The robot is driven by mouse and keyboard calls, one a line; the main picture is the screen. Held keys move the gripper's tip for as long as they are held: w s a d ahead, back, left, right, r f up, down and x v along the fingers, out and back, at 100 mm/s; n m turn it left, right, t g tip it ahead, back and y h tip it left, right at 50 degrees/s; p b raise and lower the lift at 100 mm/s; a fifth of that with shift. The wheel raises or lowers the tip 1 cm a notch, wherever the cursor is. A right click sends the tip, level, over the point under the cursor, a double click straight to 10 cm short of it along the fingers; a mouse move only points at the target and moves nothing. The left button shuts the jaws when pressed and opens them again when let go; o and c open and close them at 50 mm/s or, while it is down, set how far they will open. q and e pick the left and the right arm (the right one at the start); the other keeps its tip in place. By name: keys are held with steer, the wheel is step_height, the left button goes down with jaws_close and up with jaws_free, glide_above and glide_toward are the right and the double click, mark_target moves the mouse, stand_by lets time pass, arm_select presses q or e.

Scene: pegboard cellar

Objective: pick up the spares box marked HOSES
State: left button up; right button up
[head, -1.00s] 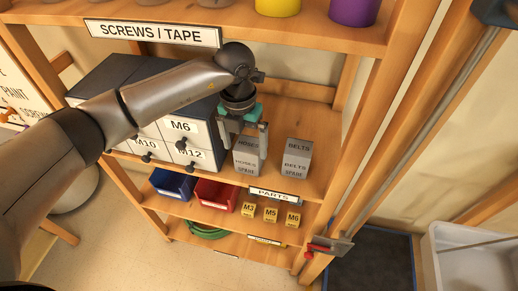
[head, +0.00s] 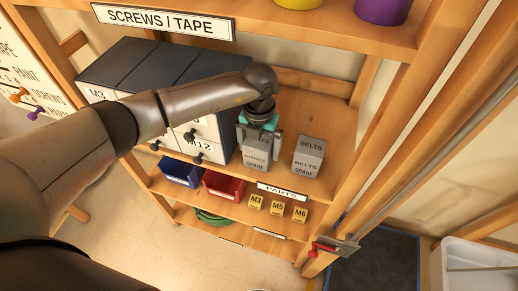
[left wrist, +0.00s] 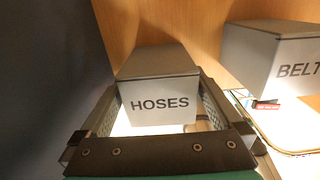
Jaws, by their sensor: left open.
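The grey spares box marked HOSES (head: 255,161) stands upright on the wooden shelf, right of the drawer cabinet. My left gripper (head: 259,146) is open, its fingers on either side of this box and its palm above and in front. In the left wrist view the HOSES box (left wrist: 160,103) sits between the two spread fingers, its label facing the camera. A gap shows beside the right finger; contact on the left side is hard to tell. My right gripper is not in view.
A similar box marked BELTS (head: 308,158) stands just to the right, with a gap between. The dark drawer cabinet (head: 150,68) is close on the left. An upper shelf with a SCREWS / TAPE sign (head: 163,22) hangs above. Blue (head: 181,172) and red (head: 222,186) bins sit below.

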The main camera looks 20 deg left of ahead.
arm_select(q)
steer(key=c, duration=1.2)
steer(key=shift+c, duration=0.3)
steer(key=shift+r, duration=0.15)
